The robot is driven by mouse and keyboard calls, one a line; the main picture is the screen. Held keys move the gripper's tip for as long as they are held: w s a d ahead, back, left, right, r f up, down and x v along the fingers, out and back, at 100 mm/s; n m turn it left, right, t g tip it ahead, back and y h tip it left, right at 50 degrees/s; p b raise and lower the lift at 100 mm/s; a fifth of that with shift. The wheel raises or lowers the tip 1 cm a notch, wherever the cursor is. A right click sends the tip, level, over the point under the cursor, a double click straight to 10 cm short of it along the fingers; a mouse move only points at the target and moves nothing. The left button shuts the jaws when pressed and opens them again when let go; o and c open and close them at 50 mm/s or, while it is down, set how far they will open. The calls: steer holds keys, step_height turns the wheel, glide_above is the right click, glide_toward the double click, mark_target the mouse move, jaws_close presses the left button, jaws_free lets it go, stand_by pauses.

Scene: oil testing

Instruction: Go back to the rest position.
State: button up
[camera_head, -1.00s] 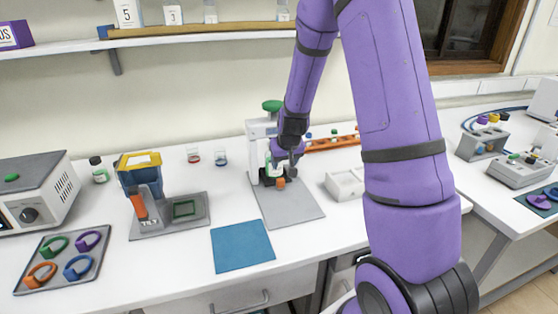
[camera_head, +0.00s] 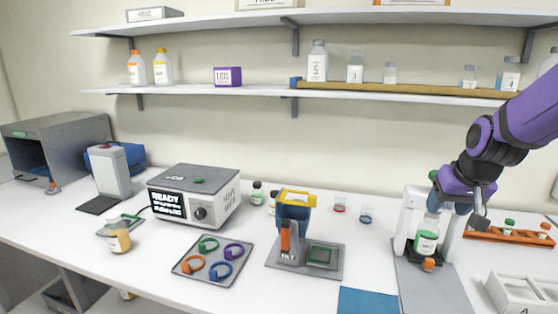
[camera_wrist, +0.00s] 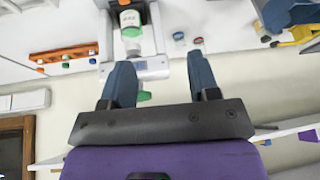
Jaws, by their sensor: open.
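My gripper (camera_head: 470,210) is at the right of the head view, beside the upper part of the grey-white stand (camera_head: 402,240). Its two blue-grey fingers are spread with nothing between them in the wrist view (camera_wrist: 160,62). A clear bottle with a green label (camera_head: 427,238) stands upright in the stand, and it also shows in the wrist view (camera_wrist: 130,22) beyond the fingers. The bottle is apart from the fingers in the wrist view. An orange cap-like piece (camera_head: 428,264) is at the foot of the bottle.
An orange rack (camera_head: 505,236) with small bottles lies right of the stand, and a white compartment box (camera_head: 522,292) is in front of it. The blue-yellow device (camera_head: 294,215) and grey tester (camera_head: 195,197) stand left. Shelves (camera_head: 230,92) run along the wall.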

steer(key=s+a+r, duration=0.2)
steer(key=s+r, duration=0.2)
steer(key=s, duration=0.6)
steer(key=s+a+r+n, duration=0.1)
steer(key=s+a+r, duration=0.2)
steer(key=s, duration=0.8)
step_height(320, 180, up, 2)
steer(key=shift+a+r+n, duration=0.15)
steer(key=shift+a+n, duration=0.05)
steer(key=shift+n, duration=0.1)
stand_by(0.6)
